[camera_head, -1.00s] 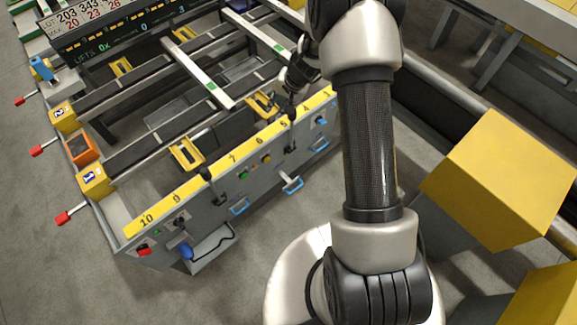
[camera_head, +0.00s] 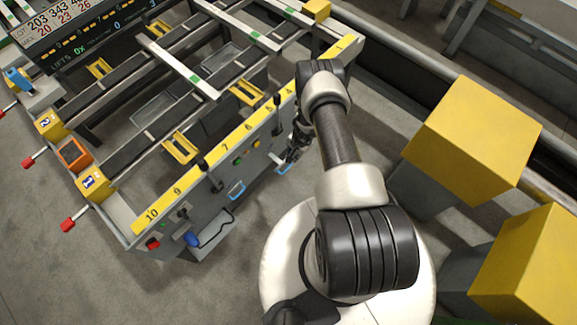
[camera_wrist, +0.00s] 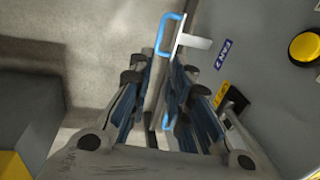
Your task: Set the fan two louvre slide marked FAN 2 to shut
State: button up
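The slide with a blue handle (camera_wrist: 170,33) on a pale plate sticks out from the grey panel (camera_wrist: 275,105) in the wrist view. A small blue label beside it appears to read FAN 2. The slide's blue handle (camera_head: 284,168) also shows under the panel's right part in the head view. My gripper (camera_wrist: 160,68) has its fingers apart with nothing held between them; the handle lies just beyond the fingertips. A second blue piece shows between the fingers, mostly hidden. In the head view my gripper (camera_head: 294,152) is close to the panel front, partly hidden by my arm.
A yellow button (camera_wrist: 305,46) sits on the panel near the label. Another blue handle (camera_head: 237,190) and a blue knob (camera_head: 192,239) are farther left on the panel. Yellow boxes (camera_head: 470,140) stand to the right. Grey floor lies in front of the panel.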

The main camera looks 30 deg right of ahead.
aim_at(288, 167)
jog(key=w+f+b, duration=0.1)
jog(key=f+b, duration=0.2)
jog(key=f, duration=0.2)
jog(key=f+b, duration=0.4)
jog(key=f, duration=0.1)
jog(key=w+a+f+b, duration=0.1)
jog(key=f+b, duration=0.3)
jog(key=f, duration=0.1)
jog(key=shift+w+f, duration=0.3)
jog(key=shift+c, duration=0.5)
grip_shut()
